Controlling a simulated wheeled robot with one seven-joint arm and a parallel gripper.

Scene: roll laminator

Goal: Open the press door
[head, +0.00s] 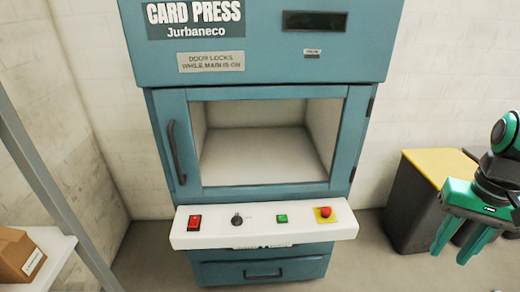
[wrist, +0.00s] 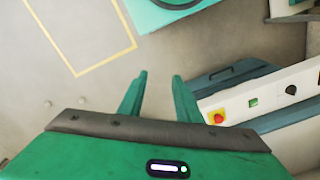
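The card press (head: 260,42) is a teal cabinet in the middle of the head view. Its door (head: 168,100) has a teal frame around a window and looks shut, with a dark vertical handle (head: 176,152) on the left side and hinges on the right. The white control panel (head: 264,238) below has a red rocker switch (head: 194,222), a dark knob (head: 237,220), a green button (head: 282,218) and a red emergency stop (head: 325,212) on yellow. My green gripper (head: 462,240) is open and empty, pointing down, well right of the press. In the wrist view the gripper (wrist: 158,80) shows two spread fingers.
A label (head: 211,61) on the press reads "Door locks while main is on". A dark bin with a yellow top (head: 440,163) stands at right. A shelf with a cardboard box (head: 18,255) is at left. Floor with a yellow outline (wrist: 110,60) shows in the wrist view.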

